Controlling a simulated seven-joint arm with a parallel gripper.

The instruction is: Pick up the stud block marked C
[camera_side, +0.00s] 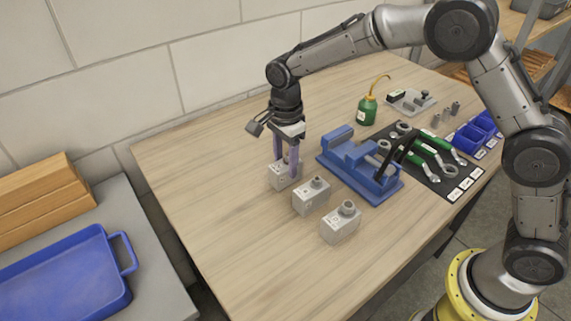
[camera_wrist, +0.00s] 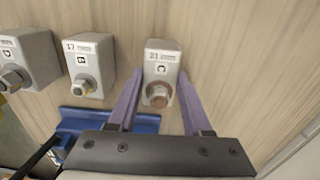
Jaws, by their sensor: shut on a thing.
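The stud block marked C (camera_wrist: 162,62) is a grey block with a label reading 21 and a brownish round stud. It lies between the fingers of my gripper (camera_wrist: 159,75) in the wrist view. In the side view my gripper (camera_side: 286,168) points straight down with its purple fingers shut on this block (camera_side: 280,184), the farthest of three in a row. The block looks upright and at table level; I cannot tell whether its underside touches the wood. The fingers hide part of it in the side view.
The block marked B (camera_side: 311,195) and a third block (camera_side: 341,223) stand close by on the table (camera_side: 215,190). A blue vise (camera_side: 362,166) is just right of them. A green oil can (camera_side: 367,110) and a tool mat (camera_side: 431,179) lie beyond. The table's left part is clear.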

